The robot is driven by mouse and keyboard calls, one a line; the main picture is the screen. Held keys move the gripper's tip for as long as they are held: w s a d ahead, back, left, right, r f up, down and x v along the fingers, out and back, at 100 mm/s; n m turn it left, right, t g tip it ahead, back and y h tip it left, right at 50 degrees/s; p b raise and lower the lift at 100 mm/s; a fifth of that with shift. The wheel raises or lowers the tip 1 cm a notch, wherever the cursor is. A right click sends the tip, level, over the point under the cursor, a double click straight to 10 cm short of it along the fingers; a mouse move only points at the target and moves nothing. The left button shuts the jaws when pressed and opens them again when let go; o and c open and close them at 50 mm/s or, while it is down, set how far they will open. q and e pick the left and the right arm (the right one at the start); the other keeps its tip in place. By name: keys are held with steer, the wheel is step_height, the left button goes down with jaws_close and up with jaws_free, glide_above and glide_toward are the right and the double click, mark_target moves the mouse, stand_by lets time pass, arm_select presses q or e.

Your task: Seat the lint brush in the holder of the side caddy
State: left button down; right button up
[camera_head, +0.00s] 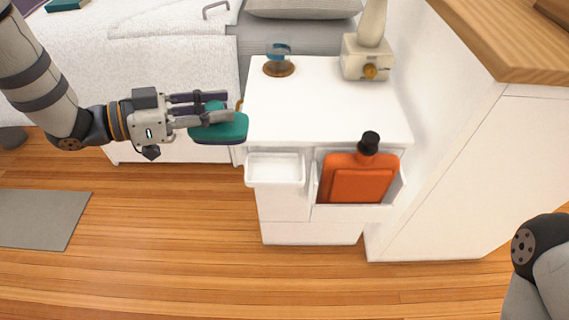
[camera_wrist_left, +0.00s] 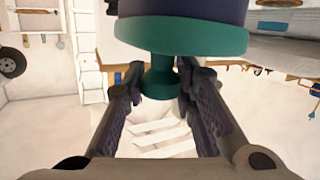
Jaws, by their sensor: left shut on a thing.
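The lint brush (camera_head: 222,130) is teal with a dark purple pad. My left gripper (camera_head: 226,107) is shut on its handle and holds it in the air, just left of the white nightstand. In the left wrist view the teal handle (camera_wrist_left: 160,82) is between the fingers, with the wide head (camera_wrist_left: 180,38) above and beyond it. The side caddy (camera_head: 397,187) is on the nightstand's front; an orange hot-water bottle (camera_head: 357,178) with a black cap stands in its right pocket. A shallow white tray (camera_head: 275,181) is to its left. I cannot tell which part is the holder. My right gripper is out of view.
On the nightstand top (camera_head: 325,110) stand a small item with a blue top and brown base (camera_head: 279,62) and a cream lamp (camera_head: 367,58). A bed (camera_head: 170,50) lies behind. A wood-topped white cabinet (camera_head: 480,160) closes off the right. The floor in front is clear.

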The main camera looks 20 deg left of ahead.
arm_select(q)
steer(key=w+d+f+b, duration=0.1)
steer(key=d+f, duration=0.2)
steer(key=f, duration=0.1)
steer(key=w+d+f+b, duration=0.1)
steer(key=d+f, duration=0.2)
steer(key=w+d+f+b, duration=0.1)
steer(key=d+f, duration=0.2)
steer(key=f, duration=0.1)
steer(key=shift+d+f, duration=0.3)
steer(key=shift+r, duration=0.15)
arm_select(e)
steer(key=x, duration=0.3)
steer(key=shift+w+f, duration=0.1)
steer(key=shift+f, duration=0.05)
arm_select(q)
steer(key=c, duration=1.6)
jaws_free()
steer(key=shift+c, duration=0.2)
steer(key=shift+o, duration=0.3)
